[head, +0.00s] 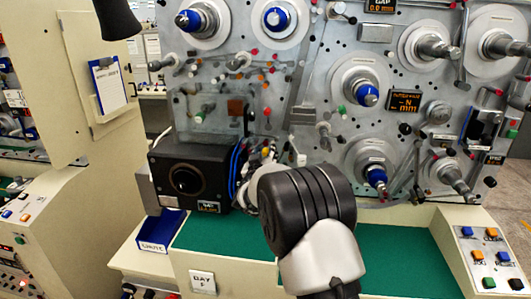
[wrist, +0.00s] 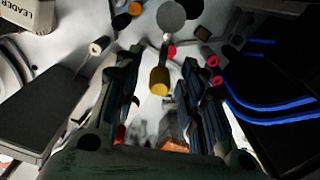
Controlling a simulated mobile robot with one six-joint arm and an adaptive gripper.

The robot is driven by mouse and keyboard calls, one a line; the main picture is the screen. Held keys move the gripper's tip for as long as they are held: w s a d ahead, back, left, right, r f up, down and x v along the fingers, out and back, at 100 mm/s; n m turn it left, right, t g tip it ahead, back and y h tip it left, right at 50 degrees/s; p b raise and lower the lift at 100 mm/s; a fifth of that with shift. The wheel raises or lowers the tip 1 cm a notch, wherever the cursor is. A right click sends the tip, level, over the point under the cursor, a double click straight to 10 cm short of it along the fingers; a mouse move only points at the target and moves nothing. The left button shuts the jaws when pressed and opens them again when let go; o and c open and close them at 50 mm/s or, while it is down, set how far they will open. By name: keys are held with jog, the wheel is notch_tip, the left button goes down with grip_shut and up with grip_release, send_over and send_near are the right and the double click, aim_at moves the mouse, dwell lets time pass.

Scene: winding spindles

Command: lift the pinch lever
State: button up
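My gripper (wrist: 160,62) is open in the wrist view, its two dark fingers apart near the machine panel. A short rod with a yellow end (wrist: 160,82) shows in the gap between the fingers, and neither finger visibly touches it. I cannot tell for sure whether it is the pinch lever; no readable label marks it. In the head view my own dark arm covers the gripper and the panel behind it. The grey upright machine panel (head: 310,65) carries several reels, rollers and small levers.
A black box with a round dial (head: 185,182) stands left of my arm, with blue cables (head: 237,165) beside it; blue cables also show at right in the wrist view (wrist: 265,112). Below lies a green work surface (head: 400,262). A button console (head: 487,255) is at right.

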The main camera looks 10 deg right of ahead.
jog(key=shift+w+d, duration=0.2)
jog(key=shift+w, duration=0.35)
jog(key=shift+c, duration=0.4)
grip_shut()
